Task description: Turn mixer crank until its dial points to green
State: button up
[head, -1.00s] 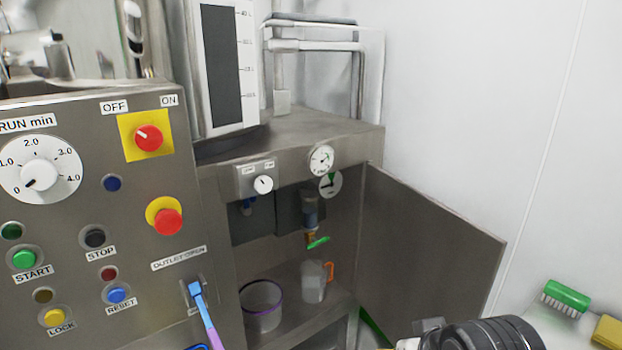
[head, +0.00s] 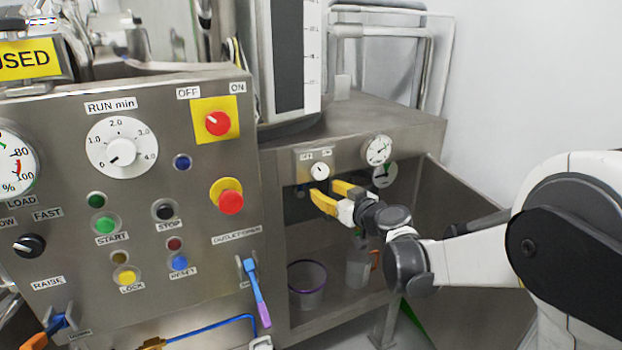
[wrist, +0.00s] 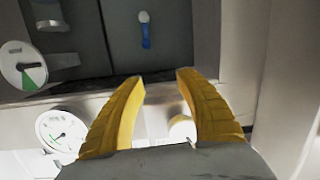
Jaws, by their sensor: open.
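My gripper (head: 326,190) is open and empty, with two yellow fingers at the cabinet opening under the small knob. In the wrist view, the gripper (wrist: 161,78) points toward a dark panel bearing a blue handle (wrist: 146,35) with a pale round end, beyond the fingertips and touching neither. A round white dial (wrist: 24,66) with a green wedge is at the left of the wrist view. Its dark pointer lies sideways, apart from the green. The same dial (head: 383,175) is partly covered in the head view. I cannot tell for certain which part is the crank.
A knob (head: 319,171) and a gauge (head: 378,150) sit on the front ledge above the opening. A purple-rimmed container (head: 307,283) and a jug (head: 357,270) stand inside.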

jog(key=t, duration=0.2)
send_near(308, 184)
jog(key=b+x, duration=0.3)
jog(key=x, duration=0.7)
jog(key=shift+w+a, duration=0.15)
jog(key=shift+w, duration=0.1)
jog(key=shift+w+a, duration=0.3)
jog(key=shift+w, duration=0.2)
jog(key=shift+r, duration=0.1)
grip_shut()
